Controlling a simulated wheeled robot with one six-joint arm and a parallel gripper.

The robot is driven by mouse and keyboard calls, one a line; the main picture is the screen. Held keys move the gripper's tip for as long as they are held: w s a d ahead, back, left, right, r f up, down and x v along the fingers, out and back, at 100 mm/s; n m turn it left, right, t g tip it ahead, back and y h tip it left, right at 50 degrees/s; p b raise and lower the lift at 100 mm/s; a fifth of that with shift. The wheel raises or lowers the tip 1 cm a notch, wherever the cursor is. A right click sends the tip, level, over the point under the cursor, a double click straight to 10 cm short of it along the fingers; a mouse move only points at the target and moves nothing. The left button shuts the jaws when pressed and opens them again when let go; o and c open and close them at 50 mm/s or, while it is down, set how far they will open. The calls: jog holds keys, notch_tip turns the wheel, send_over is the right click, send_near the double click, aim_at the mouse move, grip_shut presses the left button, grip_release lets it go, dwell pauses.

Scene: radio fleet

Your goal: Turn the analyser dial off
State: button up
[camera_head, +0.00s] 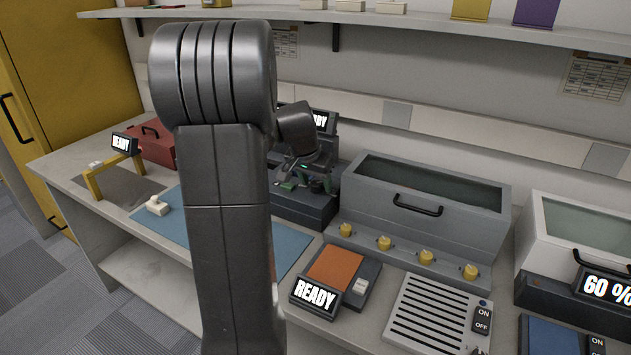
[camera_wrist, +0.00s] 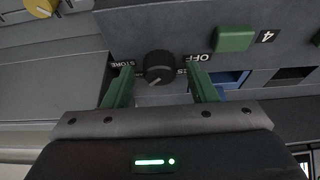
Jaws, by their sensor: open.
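The analyser dial (camera_wrist: 158,65) is a round black ribbed knob on a dark panel, in the middle of the wrist view. The labels beside it appear upside down: STORE on the left, OFF on the right, and another partly hidden. Its pointer setting is hard to read. My gripper (camera_wrist: 161,74) is open, with one green finger on each side of the dial; I cannot tell whether either touches it. In the head view, my gripper (camera_head: 302,184) is at the front of a dark analyser (camera_head: 300,208), partly behind my arm. The dial is not discernible there.
A green button (camera_wrist: 235,38) is beside the dial. Right of the analyser stands a grey cabinet (camera_head: 345,193) with several yellow knobs. A READY display (camera_head: 315,296) and vented unit (camera_head: 410,338) are in front. A blue mat (camera_head: 165,225) lies left. A shelf (camera_head: 400,30) runs above.

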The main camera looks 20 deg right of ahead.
jog(key=c, duration=1)
jog(key=shift+o, duration=0.2)
